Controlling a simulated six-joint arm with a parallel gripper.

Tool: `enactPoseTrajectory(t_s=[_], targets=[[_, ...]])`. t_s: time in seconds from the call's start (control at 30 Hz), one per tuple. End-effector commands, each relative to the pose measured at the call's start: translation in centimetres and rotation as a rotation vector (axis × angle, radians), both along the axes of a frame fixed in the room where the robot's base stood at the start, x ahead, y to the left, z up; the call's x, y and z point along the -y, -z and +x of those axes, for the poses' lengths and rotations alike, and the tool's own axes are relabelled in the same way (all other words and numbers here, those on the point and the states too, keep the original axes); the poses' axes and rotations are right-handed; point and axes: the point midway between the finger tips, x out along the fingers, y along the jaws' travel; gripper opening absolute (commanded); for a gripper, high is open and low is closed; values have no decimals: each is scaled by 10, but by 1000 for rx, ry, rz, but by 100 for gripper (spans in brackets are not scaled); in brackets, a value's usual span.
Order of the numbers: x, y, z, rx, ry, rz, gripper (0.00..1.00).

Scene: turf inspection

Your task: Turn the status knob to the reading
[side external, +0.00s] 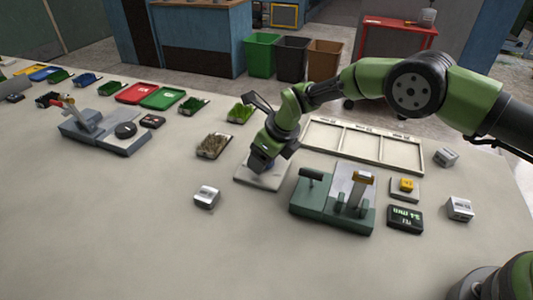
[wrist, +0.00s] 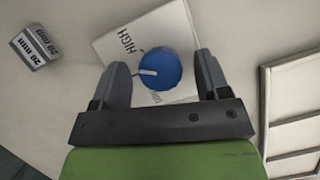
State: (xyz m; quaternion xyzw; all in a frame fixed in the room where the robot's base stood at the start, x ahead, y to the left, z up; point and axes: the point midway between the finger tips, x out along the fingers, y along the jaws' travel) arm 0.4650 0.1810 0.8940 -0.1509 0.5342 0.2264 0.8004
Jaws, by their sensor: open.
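The status knob (wrist: 160,69) is a blue disc with a white pointer, on a white plate (wrist: 115,45). In the wrist view the pointer faces left, below the word HIGH and above a second, partly hidden label. My gripper (wrist: 162,62) is open, one finger on each side of the knob with visible gaps. In the side view my gripper (side external: 265,160) is low over the plate (side external: 272,183) and mostly hides the knob. A dark display (side external: 405,218) shows what looks like "34 mm", upside down, beside a green gauge (side external: 330,212).
A small silver block (side external: 207,197) lies left of the plate; more blocks (side external: 459,209) lie at the right. A white divided tray (side external: 365,143) is behind the gauge. A turf sample (side external: 214,145) is behind left. The front of the table is clear.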

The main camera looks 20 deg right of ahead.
Motion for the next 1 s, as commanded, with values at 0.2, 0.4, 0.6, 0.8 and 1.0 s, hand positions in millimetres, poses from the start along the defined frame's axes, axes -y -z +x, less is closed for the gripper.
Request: enactPoseTrajectory(t_s=[0.2, 0.4, 0.6, 0.8, 1.0], targets=[[0, 0, 0, 0, 0, 0, 65], [0, 0, 0, -1, 0, -1, 20], [0, 0, -1, -2, 33, -2, 20], [-1, 0, -1, -3, 120, -1, 20], [0, 0, 0, -2, 134, -1, 20]])
